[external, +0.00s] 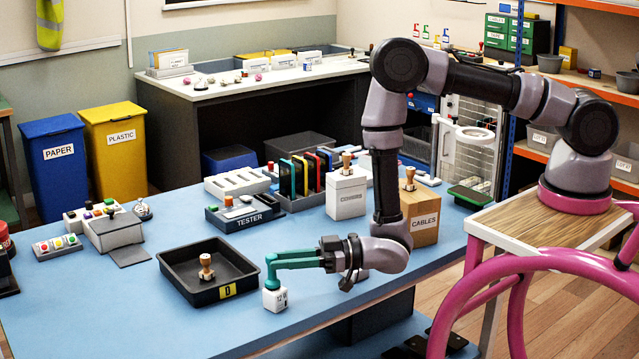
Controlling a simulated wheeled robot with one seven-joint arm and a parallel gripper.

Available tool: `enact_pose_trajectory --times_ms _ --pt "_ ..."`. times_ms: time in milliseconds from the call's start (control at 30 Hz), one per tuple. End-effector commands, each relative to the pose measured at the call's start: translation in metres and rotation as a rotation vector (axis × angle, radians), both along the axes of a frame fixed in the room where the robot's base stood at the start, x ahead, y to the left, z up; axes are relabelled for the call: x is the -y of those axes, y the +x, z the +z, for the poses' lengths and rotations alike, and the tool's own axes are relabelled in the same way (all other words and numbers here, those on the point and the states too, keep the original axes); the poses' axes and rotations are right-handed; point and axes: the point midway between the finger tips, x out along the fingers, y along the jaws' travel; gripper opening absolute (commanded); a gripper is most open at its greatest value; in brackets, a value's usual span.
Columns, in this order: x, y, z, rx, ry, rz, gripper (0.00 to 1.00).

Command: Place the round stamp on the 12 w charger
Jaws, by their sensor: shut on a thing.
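The white block-shaped charger (275,300), with "12 W" on its front, is at the front of the blue table, right of the black tray. My gripper (272,283) has teal fingers that bend down onto the charger's top; it is shut on the charger. I cannot tell whether the charger rests on the table or is slightly raised. A wooden-handled stamp (206,267) stands upright inside the black tray (167,263), left of my gripper and apart from it. The shape of its base is too small to tell.
The tray has a yellow "D" label. Other wooden-handled stamps stand on the white box (346,195) and the CABLES box (421,219). The TESTER (245,217) and a rack of phones (304,198) are behind. The front-left table is clear; the front edge is close to the charger.

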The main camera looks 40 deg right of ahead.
Motion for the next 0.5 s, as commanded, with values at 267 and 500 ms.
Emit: enact_pose_trajectory --times_ms 267,500 --pt "0.0002 0.0001 -0.0030 0.000 -0.001 -0.001 0.60" --pt "0.0001 0.0000 -0.0027 0.000 -0.001 0.000 0.60"
